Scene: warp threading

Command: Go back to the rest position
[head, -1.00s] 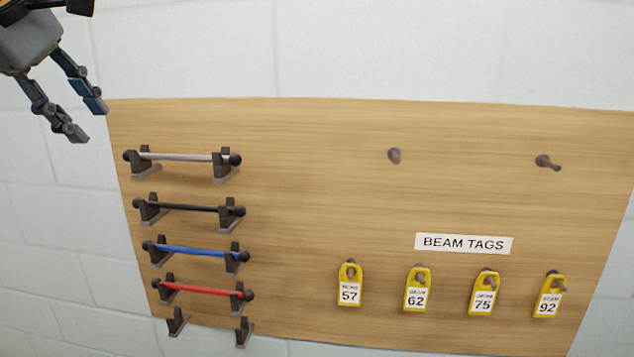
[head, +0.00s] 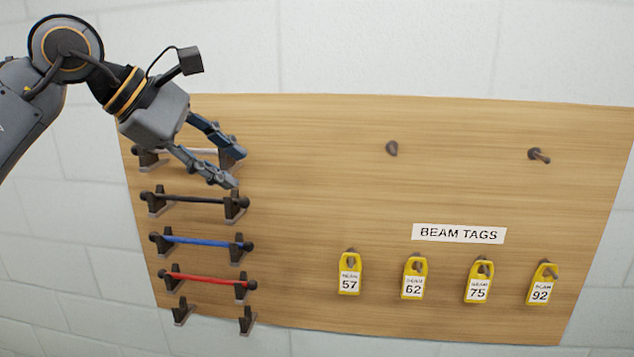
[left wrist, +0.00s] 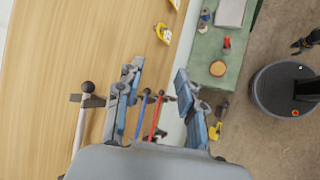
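My left gripper (head: 238,170) is open and empty in the head view, in front of the upper left of the wooden board. It hides part of the white rod (head: 196,151) on the top bracket pair. Its two spread fingers also show in the left wrist view (left wrist: 155,105), with nothing between them. My right gripper does not show in the head view. In the left wrist view a dark claw-like part (left wrist: 303,45) shows at the right edge, too small to tell what it is.
The wooden board (head: 310,200) holds black (head: 195,199), blue (head: 200,241) and red (head: 207,280) rods on brackets, and an empty bracket pair below. Yellow beam tags (head: 349,275) hang on pegs at lower right; two upper pegs are bare. A green table (left wrist: 215,60) holds small items.

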